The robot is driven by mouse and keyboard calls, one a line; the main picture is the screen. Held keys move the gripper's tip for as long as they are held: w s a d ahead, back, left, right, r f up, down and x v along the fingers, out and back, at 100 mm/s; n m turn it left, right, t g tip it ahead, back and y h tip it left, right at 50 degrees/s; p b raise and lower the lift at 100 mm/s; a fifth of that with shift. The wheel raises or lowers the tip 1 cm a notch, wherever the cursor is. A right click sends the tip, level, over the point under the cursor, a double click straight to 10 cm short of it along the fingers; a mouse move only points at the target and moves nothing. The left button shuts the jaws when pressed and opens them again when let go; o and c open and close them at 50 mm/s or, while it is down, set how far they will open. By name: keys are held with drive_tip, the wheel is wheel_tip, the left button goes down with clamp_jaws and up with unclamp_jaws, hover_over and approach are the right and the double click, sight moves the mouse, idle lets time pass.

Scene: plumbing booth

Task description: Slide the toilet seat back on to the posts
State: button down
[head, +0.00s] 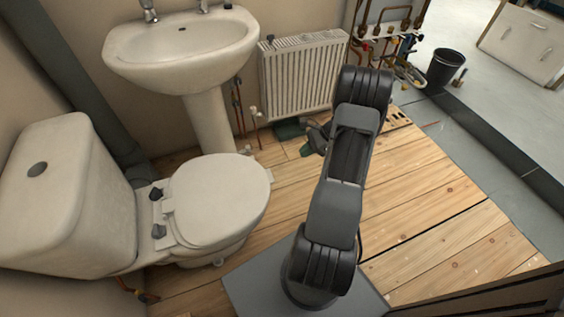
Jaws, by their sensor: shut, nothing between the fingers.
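The white toilet seat (222,200), with its lid down, lies flat on the toilet pan (205,260) at the lower left. Two dark posts (156,194) (158,231) stand on the rear ledge of the pan, between the seat and the cistern (62,200). The seat's hinge edge is just right of the posts. I cannot tell whether it touches them. My arm rises right of the toilet, apart from the seat.
A pedestal basin (182,52) and a white radiator (304,75) are at the back wall. Dark and green items (288,129) lie on the floor near the radiator. A black bucket (444,68) stands at the upper right. The wooden floor (430,215) right of my arm is mostly clear.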

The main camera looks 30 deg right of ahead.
drive_tip(key=a+r+b+x, duration=0.1)
drive_tip(key=b+x, duration=0.3)
drive_tip(key=x, duration=0.8)
drive_tip(key=shift+w+a+r+b, duration=0.15)
drive_tip(key=shift+w+a+b, duration=0.15)
drive_tip(key=shift+w+a, duration=0.2)
drive_tip(key=shift+w+a+p, duration=0.3)
drive_tip(key=shift+a, duration=0.5)
drive_tip(key=shift+d, duration=0.1)
